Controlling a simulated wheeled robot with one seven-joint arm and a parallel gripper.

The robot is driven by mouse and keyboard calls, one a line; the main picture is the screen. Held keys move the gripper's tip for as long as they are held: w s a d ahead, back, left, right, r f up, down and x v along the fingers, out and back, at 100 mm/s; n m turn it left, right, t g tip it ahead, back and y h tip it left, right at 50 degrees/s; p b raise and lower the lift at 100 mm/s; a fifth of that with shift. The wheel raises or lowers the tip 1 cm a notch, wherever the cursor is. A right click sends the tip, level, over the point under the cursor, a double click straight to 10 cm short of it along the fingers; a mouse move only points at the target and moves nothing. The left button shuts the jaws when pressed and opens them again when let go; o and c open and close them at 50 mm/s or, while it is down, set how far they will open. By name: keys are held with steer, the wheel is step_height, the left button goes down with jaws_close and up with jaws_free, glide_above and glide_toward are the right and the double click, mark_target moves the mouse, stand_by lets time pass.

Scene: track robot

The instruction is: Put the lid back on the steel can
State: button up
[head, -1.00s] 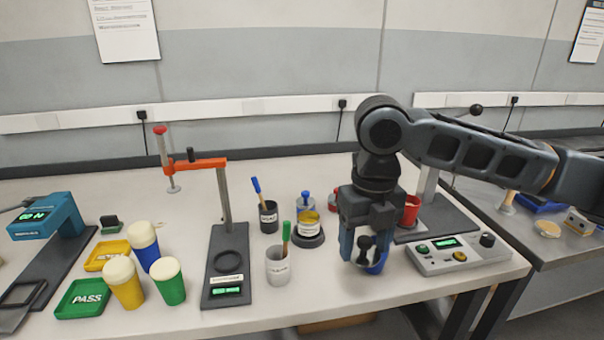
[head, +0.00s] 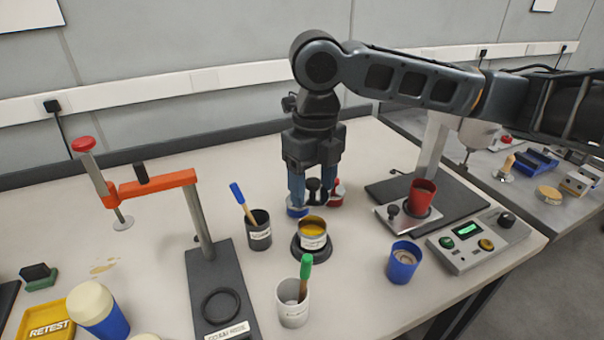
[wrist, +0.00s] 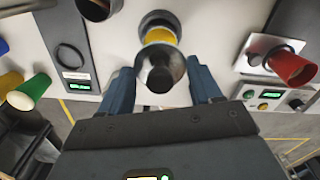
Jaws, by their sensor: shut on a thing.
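The steel can (head: 313,241) stands open on a round black base, with yellow contents and a pale label. Its yellow opening also shows in the wrist view (wrist: 160,36). My gripper (head: 313,200) is beyond the can in the head view, fingers pointing down. In the wrist view the lid (wrist: 160,68) sits between the fingertips and overlaps the can's near edge. The lid looks apart from the can; its underside is hidden.
A dark brush cup (head: 259,232), a white brush cup (head: 293,311) and a blue cup (head: 403,262) surround the can. An orange-armed stand (head: 200,215) rises at left.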

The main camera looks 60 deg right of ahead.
steer(key=shift+f+b, duration=2.35)
steer(key=shift+f, duration=0.8)
steer(key=shift+f, duration=0.1)
steer(key=o, duration=1.1)
steer(key=shift+o, duration=0.6)
steer(key=shift+r+p, duration=2.5)
steer(key=shift+r, duration=1.05)
steer(key=shift+c, duration=0.3)
